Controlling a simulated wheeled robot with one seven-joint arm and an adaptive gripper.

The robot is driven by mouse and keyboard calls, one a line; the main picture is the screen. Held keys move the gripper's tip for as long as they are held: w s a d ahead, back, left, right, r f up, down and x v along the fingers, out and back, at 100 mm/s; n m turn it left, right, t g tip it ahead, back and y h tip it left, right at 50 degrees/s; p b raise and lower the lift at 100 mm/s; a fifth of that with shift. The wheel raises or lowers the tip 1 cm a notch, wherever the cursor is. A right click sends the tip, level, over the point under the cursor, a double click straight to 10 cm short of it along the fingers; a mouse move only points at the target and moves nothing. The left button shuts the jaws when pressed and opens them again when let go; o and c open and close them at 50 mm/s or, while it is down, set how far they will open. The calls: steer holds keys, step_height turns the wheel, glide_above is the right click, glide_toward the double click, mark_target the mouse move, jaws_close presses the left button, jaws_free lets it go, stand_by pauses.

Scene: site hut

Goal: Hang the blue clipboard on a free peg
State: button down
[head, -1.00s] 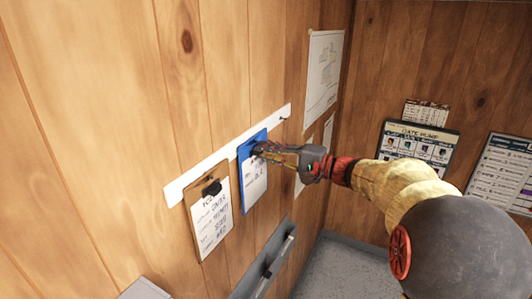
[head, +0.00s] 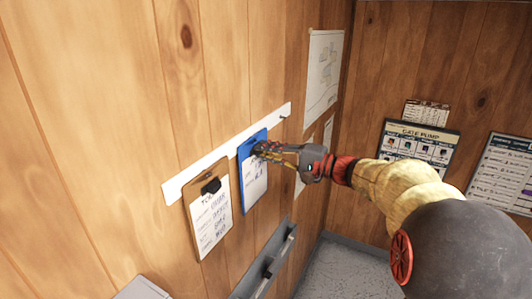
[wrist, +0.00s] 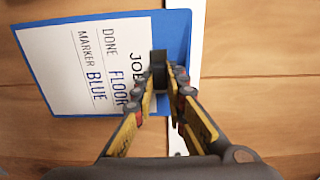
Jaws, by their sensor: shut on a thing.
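The blue clipboard (head: 254,185) is upright against the white peg rail (head: 225,152) on the wooden wall, with a white sheet on it. My gripper (head: 262,149) is shut on the black clip at its top. In the wrist view, the blue clipboard (wrist: 100,62) shows its sheet with "JOB", "DONE FLOOR" and "MARKER BLUE", and my gripper (wrist: 168,75) has its fingers on both sides of the clip. Whether a peg passes through the board is hidden behind the clip and fingers. A bare peg (head: 284,116) shows near the rail's right end.
A brown clipboard (head: 208,213) hangs on the rail to the left, close to the blue one. A grey wall ledge (head: 263,265) runs below. Posters (head: 323,70) hang to the right, and a gate pump sheet (head: 418,144) hangs on the adjoining wall.

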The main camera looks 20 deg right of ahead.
stand_by(0.3)
steer(key=c, duration=1.7)
jaws_free()
steer(key=v, duration=1.2)
